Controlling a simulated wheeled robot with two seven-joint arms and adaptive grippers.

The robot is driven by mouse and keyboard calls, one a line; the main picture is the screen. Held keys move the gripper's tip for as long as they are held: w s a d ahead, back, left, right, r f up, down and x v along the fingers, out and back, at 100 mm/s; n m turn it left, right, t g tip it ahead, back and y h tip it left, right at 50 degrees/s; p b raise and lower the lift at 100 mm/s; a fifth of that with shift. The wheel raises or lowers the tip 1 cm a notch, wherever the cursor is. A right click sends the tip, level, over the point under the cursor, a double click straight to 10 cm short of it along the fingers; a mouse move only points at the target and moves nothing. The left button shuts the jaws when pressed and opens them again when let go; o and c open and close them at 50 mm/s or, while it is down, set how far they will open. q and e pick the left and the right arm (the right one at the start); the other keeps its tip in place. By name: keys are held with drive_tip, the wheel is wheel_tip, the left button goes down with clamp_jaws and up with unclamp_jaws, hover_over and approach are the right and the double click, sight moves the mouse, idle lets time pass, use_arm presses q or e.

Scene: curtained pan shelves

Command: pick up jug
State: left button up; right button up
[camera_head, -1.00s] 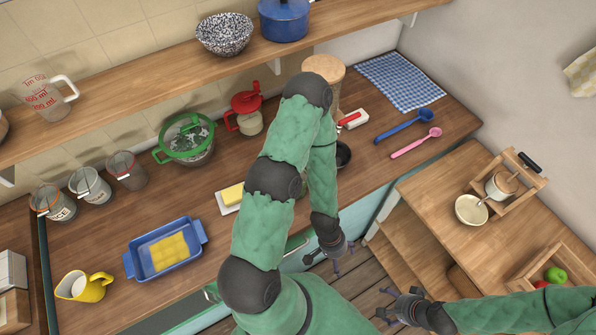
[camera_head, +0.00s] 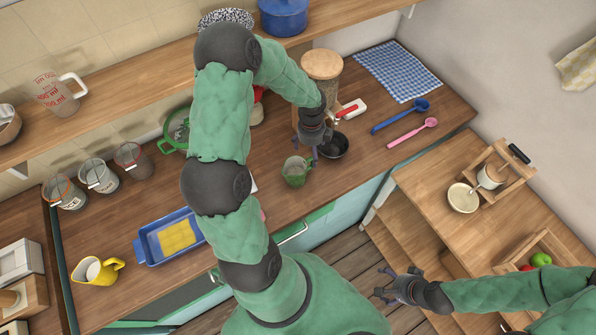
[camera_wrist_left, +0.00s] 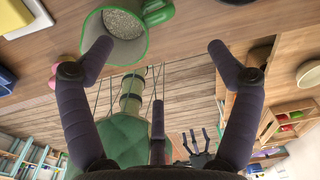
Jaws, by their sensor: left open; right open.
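A small green jug (camera_head: 296,171) stands upright on the wooden counter. The left wrist view shows the jug (camera_wrist_left: 122,50) from close by, with a green rim, a green handle and grainy contents. My left gripper (camera_head: 311,152) is open and empty, just beside and above the jug. In the wrist view its left finger overlaps the jug's wall; I cannot tell if they touch. A clear measuring jug (camera_head: 57,96) is on the upper shelf. My right gripper (camera_head: 386,285) is open and empty over the floor.
A black bowl (camera_head: 335,146), a wood-topped jar (camera_head: 322,64) and a red-handled white item (camera_head: 350,110) are near the left gripper. A blue tray (camera_head: 150,247) lies left of my arm. Blue (camera_head: 400,117) and pink (camera_head: 412,134) spoons lie to the right.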

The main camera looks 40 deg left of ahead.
use_arm(q)
drive_tip(key=a+r+m, duration=0.1)
drive_tip(key=a, duration=0.1)
hover_over(307, 160)
wheel_tip(307, 160, down, 5)
drive_tip(key=shift+a+r, duration=0.1)
drive_tip(key=shift+w+f, duration=0.1)
drive_tip(key=shift+f, duration=2.65)
